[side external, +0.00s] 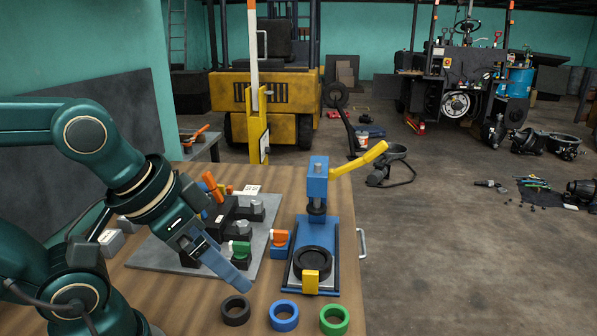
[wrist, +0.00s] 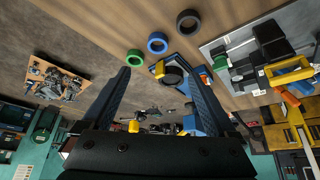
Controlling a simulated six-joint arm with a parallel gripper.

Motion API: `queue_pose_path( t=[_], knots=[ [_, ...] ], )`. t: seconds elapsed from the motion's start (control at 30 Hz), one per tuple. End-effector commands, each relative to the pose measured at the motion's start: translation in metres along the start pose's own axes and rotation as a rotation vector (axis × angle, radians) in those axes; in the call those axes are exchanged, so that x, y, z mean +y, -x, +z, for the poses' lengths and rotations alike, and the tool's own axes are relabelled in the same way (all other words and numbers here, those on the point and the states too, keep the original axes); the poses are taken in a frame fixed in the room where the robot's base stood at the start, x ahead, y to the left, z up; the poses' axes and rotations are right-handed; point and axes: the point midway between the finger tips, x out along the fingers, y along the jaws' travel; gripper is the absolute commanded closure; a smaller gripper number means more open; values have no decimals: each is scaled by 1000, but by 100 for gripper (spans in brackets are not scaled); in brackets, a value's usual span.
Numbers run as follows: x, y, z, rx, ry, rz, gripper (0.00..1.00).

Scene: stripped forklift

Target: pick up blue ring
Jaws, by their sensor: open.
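The blue ring (side external: 284,325) lies flat on the wooden table near its front edge, between a black ring (side external: 236,320) and a green ring (side external: 334,330). My gripper (side external: 240,284) is above the table, up and left of the blue ring in the side view and near the black ring. It is apart from the blue ring. In the wrist view the blue ring (wrist: 157,35) shows beyond the two spread fingers of my gripper (wrist: 158,68), with nothing between them at the tips.
A blue press (side external: 318,232) with a yellow lever stands behind the rings, a black ring-shaped part on its base. A grey plate (side external: 150,262) with black fixtures and an orange-handled part lies to the left. The table's right edge has a metal handle (side external: 362,243).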

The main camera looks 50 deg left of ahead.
Motion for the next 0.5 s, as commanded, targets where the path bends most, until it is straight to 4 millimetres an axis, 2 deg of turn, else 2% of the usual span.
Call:
queue_pose_path(
  t=[0.07,0.17,0.27,0.5],
  knots=[
    [0,0,0,1,20,0,7],
    [0,4,-14,27,91,1,7],
    [0,0,-26,0,150,1,7],
    [2,-31,-53,-133,288,-17,7]
  ],
)
